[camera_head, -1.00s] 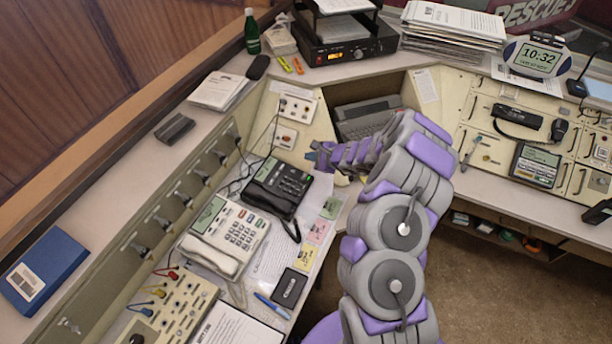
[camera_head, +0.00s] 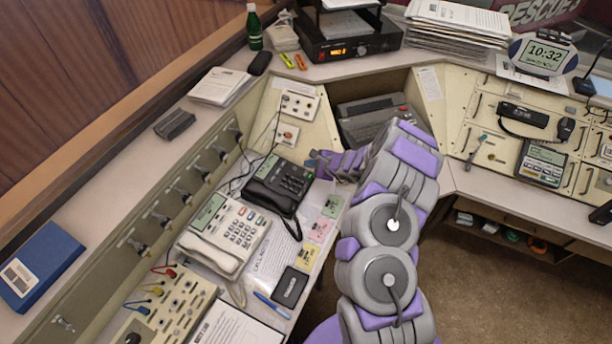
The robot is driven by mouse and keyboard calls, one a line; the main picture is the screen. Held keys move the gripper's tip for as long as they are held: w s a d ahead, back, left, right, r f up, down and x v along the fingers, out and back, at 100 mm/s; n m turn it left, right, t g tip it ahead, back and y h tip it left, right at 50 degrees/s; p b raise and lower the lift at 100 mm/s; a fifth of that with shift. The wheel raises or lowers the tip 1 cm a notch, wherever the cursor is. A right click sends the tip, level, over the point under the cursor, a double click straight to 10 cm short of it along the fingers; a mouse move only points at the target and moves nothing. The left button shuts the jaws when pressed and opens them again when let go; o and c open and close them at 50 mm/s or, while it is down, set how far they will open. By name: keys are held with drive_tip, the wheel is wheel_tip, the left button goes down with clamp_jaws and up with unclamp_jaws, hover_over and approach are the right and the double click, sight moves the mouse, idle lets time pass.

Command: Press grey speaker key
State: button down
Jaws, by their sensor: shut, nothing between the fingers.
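A black desk phone (camera_head: 277,188) with a small green screen lies on the left desk. A cream desk phone (camera_head: 224,234) with a screen, handset and several keys sits nearer to me. A grey speaker key is too small to pick out on either phone. My gripper (camera_head: 315,160) is shut and empty, at the end of my purple and grey arm. It appears just right of the black phone's upper right corner, pointing left. I cannot tell its height or whether it touches anything.
Coloured notes (camera_head: 320,229), a black box (camera_head: 290,286) and a blue pen (camera_head: 272,305) lie right of the phones. A panel with several switches (camera_head: 182,193) runs along their left. A grey keyboard-like device (camera_head: 376,118) sits in the recess behind my arm.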

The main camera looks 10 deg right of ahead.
drive_tip(key=shift+w+a+f+b, duration=0.1)
drive_tip(key=shift+f+b, duration=0.3)
drive_tip(key=shift+f, duration=0.25)
drive_tip(key=shift+w+a+f+b, duration=0.1)
drive_tip(key=shift+f+b, duration=0.3)
drive_tip(key=shift+f, duration=0.25)
drive_tip(key=shift+s+f, duration=0.1)
drive_tip(key=shift+f, duration=0.05)
idle(1.0)
drive_tip(key=shift+f+b, duration=0.2)
drive_tip(key=shift+b, duration=0.3)
drive_tip(key=shift+a+f+b, duration=0.15)
drive_tip(key=shift+f+b, duration=0.15)
drive_tip(key=shift+b, duration=0.1)
idle(0.4)
drive_tip(key=shift+r, duration=0.8)
drive_tip(key=r+p, duration=0.1)
drive_tip(key=r, duration=0.2)
drive_tip(key=d+r+p, duration=0.1)
drive_tip(key=shift+s+r+p, duration=0.25)
drive_tip(key=shift+r+p, duration=0.05)
drive_tip(key=shift+r, duration=0.1)
